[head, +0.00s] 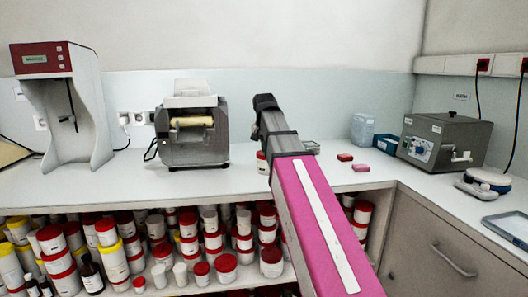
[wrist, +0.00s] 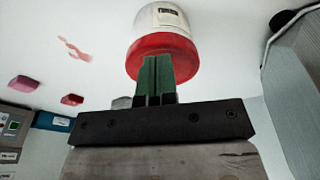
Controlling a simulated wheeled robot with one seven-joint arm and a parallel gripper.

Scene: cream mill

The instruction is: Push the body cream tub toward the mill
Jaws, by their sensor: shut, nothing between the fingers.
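The body cream tub (wrist: 160,20), white with a red end, is straight ahead of my fingers in the wrist view. In the head view the tub (head: 261,164) stands on the counter, mostly hidden behind my arm. The mill (head: 194,137), a grey machine with a pale roller, stands left of the tub with bare counter between them. A grey edge at the right of the wrist view (wrist: 296,75) looks like the mill. My gripper (wrist: 157,75) is shut and empty, its green fingertips overlapping the tub's red part; whether they touch cannot be told.
A red block (head: 345,157) and a pink block (head: 361,168) lie right of my arm. A blue tray (head: 387,145) and a grey control box (head: 443,138) stand farther right. A white dispenser (head: 62,105) is far left. Shelves of tubs are below the counter.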

